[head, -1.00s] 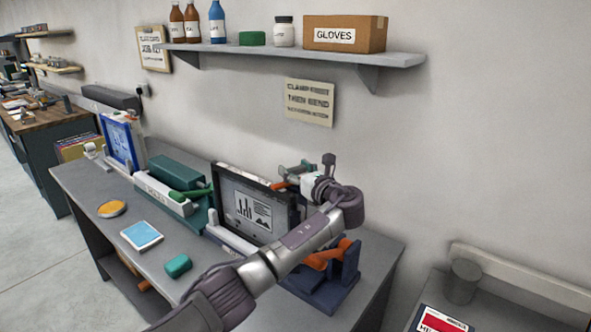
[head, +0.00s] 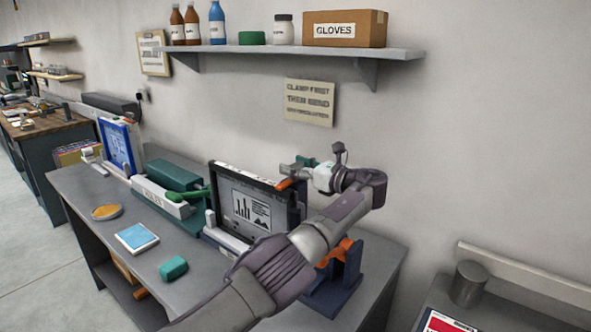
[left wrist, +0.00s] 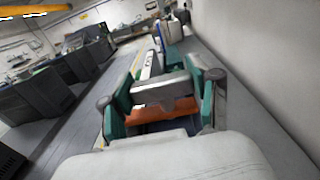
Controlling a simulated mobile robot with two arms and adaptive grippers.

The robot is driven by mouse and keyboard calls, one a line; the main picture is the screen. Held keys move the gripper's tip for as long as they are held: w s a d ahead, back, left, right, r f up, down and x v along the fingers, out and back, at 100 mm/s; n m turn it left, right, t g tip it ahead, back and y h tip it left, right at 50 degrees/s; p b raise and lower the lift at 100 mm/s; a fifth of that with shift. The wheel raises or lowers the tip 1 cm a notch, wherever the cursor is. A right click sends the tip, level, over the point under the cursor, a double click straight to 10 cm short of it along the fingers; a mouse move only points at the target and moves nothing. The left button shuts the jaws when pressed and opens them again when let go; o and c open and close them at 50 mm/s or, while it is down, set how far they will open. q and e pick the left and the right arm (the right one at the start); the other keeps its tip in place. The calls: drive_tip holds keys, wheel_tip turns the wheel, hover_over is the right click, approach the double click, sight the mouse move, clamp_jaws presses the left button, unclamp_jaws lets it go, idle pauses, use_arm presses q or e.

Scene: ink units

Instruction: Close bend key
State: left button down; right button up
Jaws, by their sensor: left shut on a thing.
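My left gripper (head: 298,172) is at the top right corner of the dark-framed screen with charts (head: 253,208). It is shut on an orange handle (head: 286,184), of which only a short end shows in the head view. In the left wrist view, the orange handle (left wrist: 165,113) lies between the teal fingers of my gripper (left wrist: 165,90). I cannot tell for sure whether this handle is the bend key. A blue stand with an orange part (head: 340,270) is partly hidden behind my left arm. My right gripper is not in view.
The grey bench (head: 100,190) also bears a teal machine with a green lever (head: 178,180), a blue-framed panel (head: 118,145), a light blue pad (head: 136,237), a green block (head: 173,268) and an orange disc (head: 107,211). A shelf (head: 290,52) hangs above; the wall is close behind.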

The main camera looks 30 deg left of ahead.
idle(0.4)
use_arm(q)
drive_tip(key=shift+c, duration=1.2)
unclamp_jaws()
drive_tip(key=s+d, duration=0.1)
drive_tip(key=d, duration=1)
drive_tip(key=shift+s+d, duration=0.25)
drive_tip(key=shift+d, duration=0.15)
